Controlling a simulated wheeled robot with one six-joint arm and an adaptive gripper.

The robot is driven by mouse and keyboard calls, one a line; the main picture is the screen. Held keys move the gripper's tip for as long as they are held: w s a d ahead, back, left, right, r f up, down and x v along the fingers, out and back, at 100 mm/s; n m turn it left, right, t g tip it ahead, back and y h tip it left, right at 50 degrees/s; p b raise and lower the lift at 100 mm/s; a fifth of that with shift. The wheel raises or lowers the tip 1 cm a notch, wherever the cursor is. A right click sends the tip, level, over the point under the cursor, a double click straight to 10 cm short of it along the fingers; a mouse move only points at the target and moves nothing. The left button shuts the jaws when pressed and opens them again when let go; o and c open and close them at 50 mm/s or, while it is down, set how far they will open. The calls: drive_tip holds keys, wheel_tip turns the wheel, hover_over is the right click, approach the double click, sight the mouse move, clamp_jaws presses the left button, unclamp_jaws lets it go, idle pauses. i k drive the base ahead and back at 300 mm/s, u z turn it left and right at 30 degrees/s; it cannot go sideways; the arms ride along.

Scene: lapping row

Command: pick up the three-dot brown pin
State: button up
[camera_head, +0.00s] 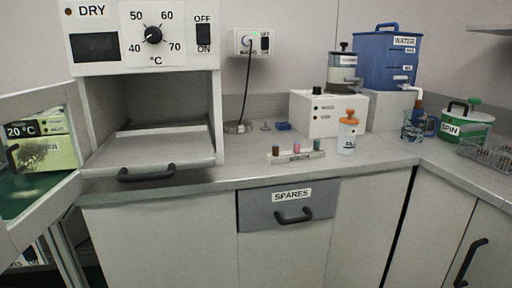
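A small brown pin (276,150) stands at the left end of a pale rack (296,157) on the counter. Any dots on it are too small to make out. A pink pin (297,147) stands in the middle of the rack and a green pin (317,145) at its right end. A small brownish piece (265,127) lies on the counter behind the rack, too small to identify. My gripper is not in view.
An orange-capped white bottle (348,134) stands right of the rack, before a white box (315,116). A blue block (283,126) lies behind. The dryer (198,136) is open, with its tray pulled out at left. The SPARES drawer (286,209) is below. The counter front is clear.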

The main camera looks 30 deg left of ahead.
sight(276, 148)
drive_tip(key=u, duration=0.7)
drive_tip(key=i, duration=0.75)
drive_tip(key=u, duration=0.7)
